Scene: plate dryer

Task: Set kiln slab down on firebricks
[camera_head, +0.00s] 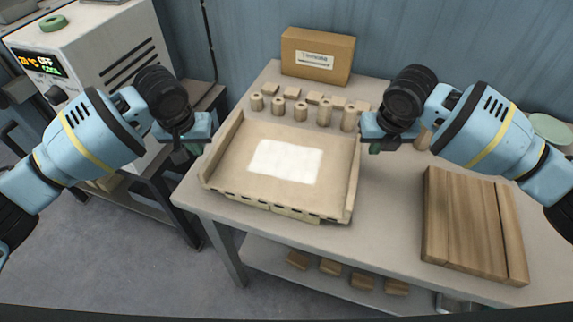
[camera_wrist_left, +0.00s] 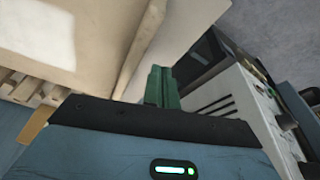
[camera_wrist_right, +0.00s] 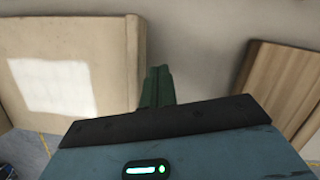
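The kiln slab (camera_head: 233,163) is a pale beige, tray-like piece with raised side rims and a white rectangular patch. It lies at the front left of the table. Pale yellowish pieces (camera_head: 295,213), perhaps firebricks, show under its front edge; I cannot tell if they bear it. My left gripper (camera_head: 181,153) is beside the slab's left rim and my right gripper (camera_head: 374,149) beside its right rim. Both look shut and empty, with green fingers together in the left wrist view (camera_wrist_left: 161,86) and right wrist view (camera_wrist_right: 158,86), apart from the rims.
Several short cylinders (camera_head: 301,111) and small blocks (camera_head: 315,97) stand behind the slab. A cardboard box (camera_head: 318,56) is at the back. Wooden boards (camera_head: 465,225) lie on the right. A kiln-like machine (camera_head: 90,50) stands left, apart from the table. Blocks (camera_head: 330,267) lie on the lower shelf.

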